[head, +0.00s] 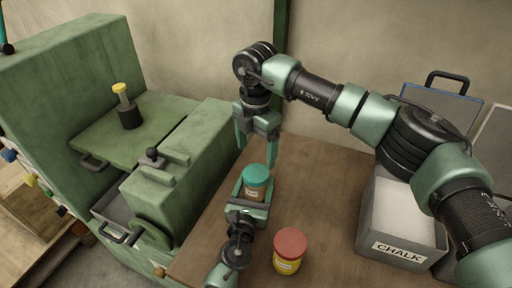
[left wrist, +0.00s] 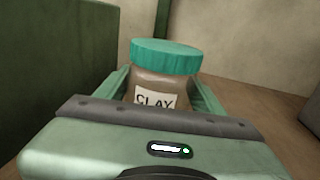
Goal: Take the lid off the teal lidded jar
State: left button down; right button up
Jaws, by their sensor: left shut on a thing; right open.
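The teal lidded jar (head: 255,188) stands upright on the wooden table, with its teal lid (head: 257,174) on. In the left wrist view the brown jar body (left wrist: 160,92) carries a label reading CLAY, and the ridged teal lid (left wrist: 166,56) sits on top. My left gripper (head: 253,186) is shut on the jar body, one finger on each side, below the lid. My right gripper (head: 258,150) is open and empty, pointing down above and behind the jar, apart from the lid.
A yellow jar with a red lid (head: 289,246) stands on the table (head: 325,190) to the right of my left gripper. A grey bin labelled CHALK (head: 399,232) stands further right. A green machine (head: 150,150) with a tray and handles fills the left side.

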aim_at(256, 172)
notch_tip(256, 172, down, 8)
jog(key=shift+r, duration=0.15)
jog(key=shift+c, duration=0.3)
